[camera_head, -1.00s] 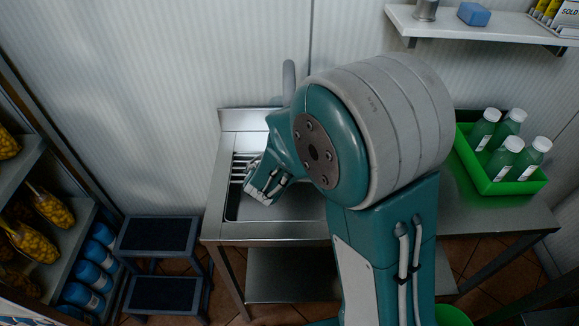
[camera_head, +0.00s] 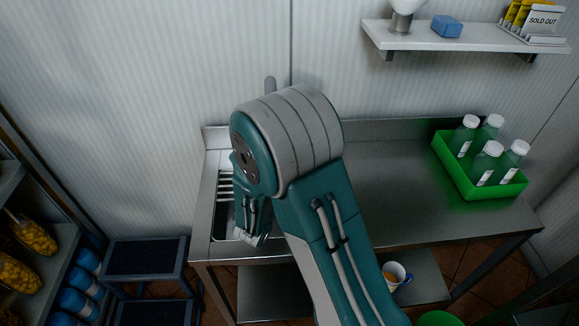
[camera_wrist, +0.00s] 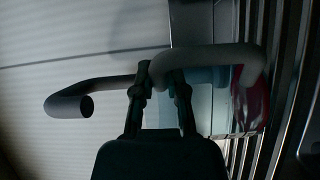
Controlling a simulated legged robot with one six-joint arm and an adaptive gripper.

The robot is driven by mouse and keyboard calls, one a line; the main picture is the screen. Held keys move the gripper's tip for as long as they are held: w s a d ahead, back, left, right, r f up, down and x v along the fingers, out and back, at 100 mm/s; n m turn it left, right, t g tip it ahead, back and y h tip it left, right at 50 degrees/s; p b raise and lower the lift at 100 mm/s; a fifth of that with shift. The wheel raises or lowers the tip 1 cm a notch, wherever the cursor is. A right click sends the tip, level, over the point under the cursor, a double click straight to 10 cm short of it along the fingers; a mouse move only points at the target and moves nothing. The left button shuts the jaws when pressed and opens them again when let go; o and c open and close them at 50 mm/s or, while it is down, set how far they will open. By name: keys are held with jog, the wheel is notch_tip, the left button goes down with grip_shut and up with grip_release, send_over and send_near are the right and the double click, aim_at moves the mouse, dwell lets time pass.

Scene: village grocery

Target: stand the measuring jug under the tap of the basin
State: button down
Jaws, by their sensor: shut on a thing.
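The basin (camera_head: 218,222) is a steel sink at the left end of a steel counter. My gripper (camera_head: 251,238) points down over the basin. In the wrist view my gripper (camera_wrist: 161,78) is shut, and a pale see-through body with red on its right side, apparently the measuring jug (camera_wrist: 212,115), lies just beyond the fingers. Two curved grey tubes show there, one to each side; I cannot tell surely which is tap and which is handle. The jug is hidden in the head view.
A green crate (camera_head: 452,178) with several bottles stands on the counter's right. The counter's middle (camera_head: 385,185) is clear. A wall shelf (camera_head: 420,38) hangs above. A cup (camera_head: 396,275) stands on the lower shelf. A step stool (camera_head: 146,257) and stocked shelves are at left.

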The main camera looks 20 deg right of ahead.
jog(key=c, duration=0.7)
grip_release()
jog(key=shift+f, duration=0.1)
jog(key=v, duration=1.1)
jog(key=s+d+r+m+g, duration=0.6)
jog(key=s+d+m+g, duration=0.1)
jog(key=s+d+g, duration=0.45)
jog(key=s+a+r+t+y, duration=0.1)
jog(key=s+r+y, duration=0.1)
jog(key=r+y, duration=0.1)
jog(key=s+a+r+m+t+y, duration=0.1)
jog(key=s+a+r+y, duration=0.1)
jog(key=r+y, duration=0.1)
jog(key=s+a+r+m+t+y, duration=0.1)
jog(key=a+r+y, duration=0.1)
jog(key=y, duration=0.3)
jog(key=shift+s+a+r+y, duration=0.15)
jog(key=shift+s+r+y, duration=0.15)
jog(key=shift+s+r, duration=0.15)
